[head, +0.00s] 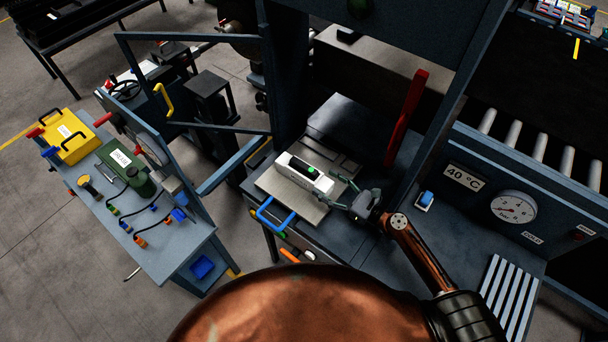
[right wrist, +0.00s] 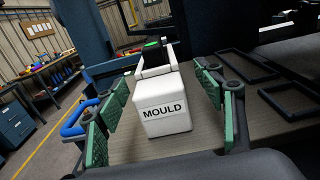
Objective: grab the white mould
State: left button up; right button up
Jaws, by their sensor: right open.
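The white mould (head: 304,173) lies on a flat grey plate (head: 323,211) in the press, with a dark top part and a green spot. In the right wrist view the mould (right wrist: 163,111) shows its end face, labelled MOULD. My right gripper (head: 345,191) is open at the mould's right end. In the right wrist view the green finger pads of my right gripper (right wrist: 158,110) stand on either side of the mould, with gaps showing. The mould rests on the plate. My left gripper is not in view.
A blue handle (head: 275,215) sticks out at the plate's front. A red lever (head: 408,112) stands behind, to the right. An open blue frame door (head: 195,90) is at left. A panel with a gauge (head: 513,207) is at right. A side bench (head: 160,240) holds a yellow box (head: 68,137).

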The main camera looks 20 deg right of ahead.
aim_at(308, 173)
jog(key=shift+p+x, duration=0.45)
jog(key=shift+x, duration=0.8)
jog(key=p+x, duration=0.2)
jog(key=x, duration=0.3)
jog(key=shift+s+a+r, duration=0.1)
jog(key=shift+a, duration=0.25)
jog(key=shift+c, duration=0.3)
grip_shut()
jog(key=shift+w, duration=0.25)
